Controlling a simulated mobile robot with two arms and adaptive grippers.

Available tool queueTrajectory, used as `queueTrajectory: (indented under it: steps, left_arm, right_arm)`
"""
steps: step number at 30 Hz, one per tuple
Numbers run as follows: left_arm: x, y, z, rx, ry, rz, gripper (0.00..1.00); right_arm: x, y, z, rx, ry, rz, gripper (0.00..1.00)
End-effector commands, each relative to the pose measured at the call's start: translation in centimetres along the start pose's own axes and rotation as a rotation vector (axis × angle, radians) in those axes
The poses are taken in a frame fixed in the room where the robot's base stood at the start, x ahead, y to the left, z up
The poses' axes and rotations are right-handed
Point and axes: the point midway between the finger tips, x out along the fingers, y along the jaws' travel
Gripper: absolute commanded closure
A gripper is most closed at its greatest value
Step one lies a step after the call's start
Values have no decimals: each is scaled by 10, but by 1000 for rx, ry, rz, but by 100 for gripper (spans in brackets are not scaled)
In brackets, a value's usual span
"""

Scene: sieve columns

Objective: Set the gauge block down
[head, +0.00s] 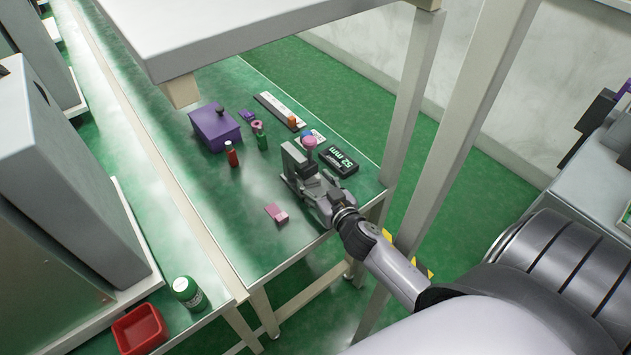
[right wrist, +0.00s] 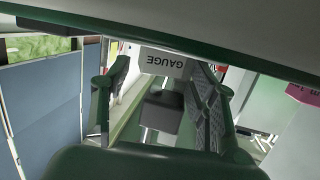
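The gauge block (head: 292,160) is a light grey piece in front of my right gripper in the head view. It stands at the near right part of the green bench. In the right wrist view the gauge block (right wrist: 166,62) shows its GAUGE lettering and a dark knob between the fingers. My right gripper (head: 303,168) is low over the bench, its fingers on either side of the knob. In the right wrist view the fingers (right wrist: 163,95) stand apart, with gaps beside the knob. Whether the block's underside touches the bench is hidden. My left gripper is not in view.
A black display (head: 338,160) reading 52 mm and a pink-topped item (head: 309,145) are close by the gripper. A pink block (head: 276,213), red bottle (head: 231,154) and purple box (head: 213,128) stand on the bench (head: 230,220). A shelf (head: 220,40) overhangs the back; a post stands right.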

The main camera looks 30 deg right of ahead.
Motion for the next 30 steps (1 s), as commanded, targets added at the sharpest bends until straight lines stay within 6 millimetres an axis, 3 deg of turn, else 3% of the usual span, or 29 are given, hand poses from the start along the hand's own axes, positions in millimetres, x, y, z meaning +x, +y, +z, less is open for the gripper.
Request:
queueTrajectory:
  steps: [11, 14, 24, 30]
  left_arm:
    - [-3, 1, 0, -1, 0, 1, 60]
    - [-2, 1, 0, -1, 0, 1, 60]
    - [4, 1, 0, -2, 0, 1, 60]
    - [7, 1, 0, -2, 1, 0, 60]
  right_arm:
    - [-1, 0, -4, 0, 0, 0, 42]
    - [-9, 0, -1, 1, -1, -1, 42]
    - [-77, 0, 0, 2, -2, 1, 42]
    - [-107, 0, -1, 3, -1, 1, 42]
